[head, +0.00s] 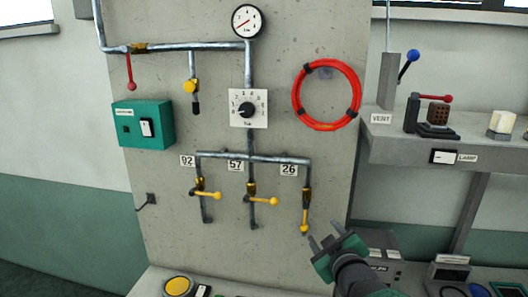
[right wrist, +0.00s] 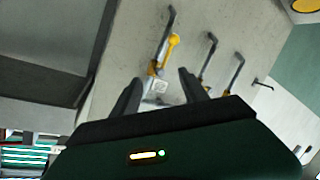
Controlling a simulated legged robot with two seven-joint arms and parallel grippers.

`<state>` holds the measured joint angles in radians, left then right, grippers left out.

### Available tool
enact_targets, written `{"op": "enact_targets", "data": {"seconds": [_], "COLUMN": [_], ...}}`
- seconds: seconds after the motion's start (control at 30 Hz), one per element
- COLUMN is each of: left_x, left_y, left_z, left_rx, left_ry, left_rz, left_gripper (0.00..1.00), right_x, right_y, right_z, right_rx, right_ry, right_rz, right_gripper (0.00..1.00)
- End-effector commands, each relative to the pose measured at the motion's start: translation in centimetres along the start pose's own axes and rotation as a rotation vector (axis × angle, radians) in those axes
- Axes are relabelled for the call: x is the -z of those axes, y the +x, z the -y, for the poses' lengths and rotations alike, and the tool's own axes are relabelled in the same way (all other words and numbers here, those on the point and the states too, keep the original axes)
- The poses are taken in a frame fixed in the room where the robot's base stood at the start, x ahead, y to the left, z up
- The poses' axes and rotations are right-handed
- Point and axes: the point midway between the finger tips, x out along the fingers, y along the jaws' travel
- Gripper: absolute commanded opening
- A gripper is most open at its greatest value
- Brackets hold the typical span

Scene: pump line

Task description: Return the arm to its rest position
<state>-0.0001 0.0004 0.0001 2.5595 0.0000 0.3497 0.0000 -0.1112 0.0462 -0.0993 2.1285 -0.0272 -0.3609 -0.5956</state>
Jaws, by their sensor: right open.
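My right gripper (head: 321,242) is open and empty in the head view, below and to the right of the valve under label 26. Its two fingers also show apart in the right wrist view (right wrist: 158,90). The yellow handle (head: 305,221) of valve 26 points down along its pipe; the gripper looks apart from it. The yellow handles of valve 92 (head: 207,194) and valve 57 (head: 262,200) point sideways to the right. My left gripper is not in either view.
The concrete panel carries a gauge (head: 247,21), a dial (head: 248,109), a green switch box (head: 143,124) and a red hose coil (head: 326,95). A shelf (head: 400,150) with a blue lever and a red-handled device juts out at right. A console with a yellow button (head: 178,286) lies below.

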Motion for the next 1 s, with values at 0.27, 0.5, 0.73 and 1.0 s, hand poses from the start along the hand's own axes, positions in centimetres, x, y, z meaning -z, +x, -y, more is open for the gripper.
{"op": "enact_targets", "data": {"seconds": [0.27,0.5,0.73,1.0], "left_x": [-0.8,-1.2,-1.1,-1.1], "left_y": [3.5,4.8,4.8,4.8], "left_z": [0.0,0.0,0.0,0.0], "left_rx": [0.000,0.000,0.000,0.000], "left_ry": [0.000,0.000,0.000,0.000], "left_rz": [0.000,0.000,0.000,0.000], "left_gripper": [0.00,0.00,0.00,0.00], "right_x": [-20.5,-29.8,-30.6,-30.6], "right_y": [-7.6,-17.1,-18.7,-18.6], "right_z": [14.1,20.9,21.5,21.5], "right_rx": [0.263,0.326,0.326,0.327], "right_ry": [0.360,0.551,0.577,0.575], "right_rz": [0.594,1.009,1.071,1.067], "right_gripper": [0.52,0.52,0.52,0.52]}}
